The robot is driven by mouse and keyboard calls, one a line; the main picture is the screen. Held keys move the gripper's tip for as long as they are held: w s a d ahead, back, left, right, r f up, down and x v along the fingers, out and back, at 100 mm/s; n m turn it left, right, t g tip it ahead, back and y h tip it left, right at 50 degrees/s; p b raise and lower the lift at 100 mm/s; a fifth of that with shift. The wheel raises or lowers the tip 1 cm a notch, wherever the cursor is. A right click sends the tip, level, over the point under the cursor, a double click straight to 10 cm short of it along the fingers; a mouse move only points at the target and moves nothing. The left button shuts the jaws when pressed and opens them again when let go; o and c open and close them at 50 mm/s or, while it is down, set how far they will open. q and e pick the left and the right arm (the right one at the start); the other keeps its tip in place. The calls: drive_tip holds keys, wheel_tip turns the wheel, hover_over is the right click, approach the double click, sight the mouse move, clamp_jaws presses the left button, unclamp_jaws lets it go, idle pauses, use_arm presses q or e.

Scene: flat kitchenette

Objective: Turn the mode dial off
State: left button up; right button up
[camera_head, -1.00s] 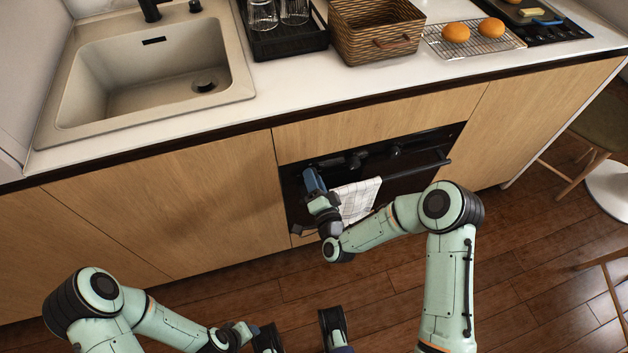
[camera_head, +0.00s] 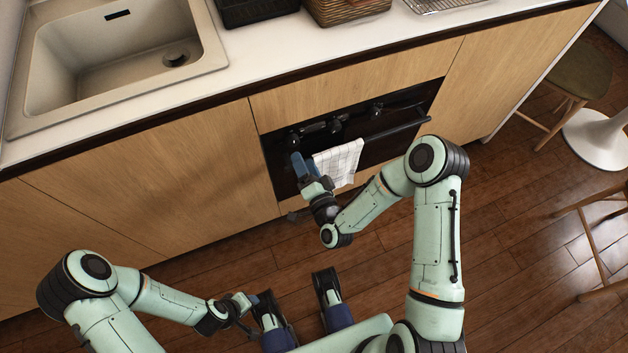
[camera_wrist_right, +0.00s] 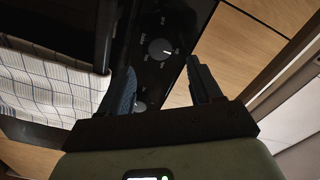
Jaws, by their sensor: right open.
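The black oven's control panel carries a row of dark dials: a left one (camera_head: 294,140), a middle one (camera_head: 336,125) and a right one (camera_head: 376,109). I cannot read which is the mode dial. My right gripper (camera_head: 298,163) is just in front of the left dial. In the right wrist view my right gripper (camera_wrist_right: 161,68) is open and empty. A round dial with a white mark (camera_wrist_right: 160,49) shows beyond its fingertips, and a second dial (camera_wrist_right: 140,106) is partly hidden by the left finger. My left gripper (camera_head: 250,302) is low, away from the oven; its jaws are unclear.
A checked towel (camera_head: 338,162) hangs on the oven handle (camera_head: 400,130), right of my right gripper. The white counter (camera_head: 270,55) with the sink (camera_head: 110,50) overhangs above. Wooden cabinet fronts flank the oven. A stool (camera_head: 575,85) stands at the far right.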

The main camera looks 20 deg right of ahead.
use_arm(q)
drive_tip(key=shift+s+d+r, duration=0.1)
drive_tip(key=shift+s+r, duration=0.05)
drive_tip(key=shift+s, duration=0.1)
use_arm(e)
drive_tip(key=s, duration=0.7)
drive_tip(key=shift+d, duration=0.15)
drive_tip(key=s+a+f+n+g+y+p, duration=0.3)
drive_tip(key=s+f+n+g+p, duration=0.2)
drive_tip(key=s+f+g+p, duration=0.4)
use_arm(q)
drive_tip(key=s+d+r+g+p, duration=0.1)
drive_tip(key=r+p, duration=0.6)
drive_tip(key=r, duration=0.8)
drive_tip(key=shift+s+d+r+g+h, duration=0.35)
drive_tip(key=shift+s+g, duration=0.25)
drive_tip(key=shift+s, duration=0.55)
use_arm(e)
drive_tip(key=s+d+r+n+g, duration=0.1)
drive_tip(key=s+r+n+g, duration=0.1)
drive_tip(key=s+g, duration=0.8)
drive_tip(key=s, duration=0.4)
drive_tip(key=shift+r, duration=0.3)
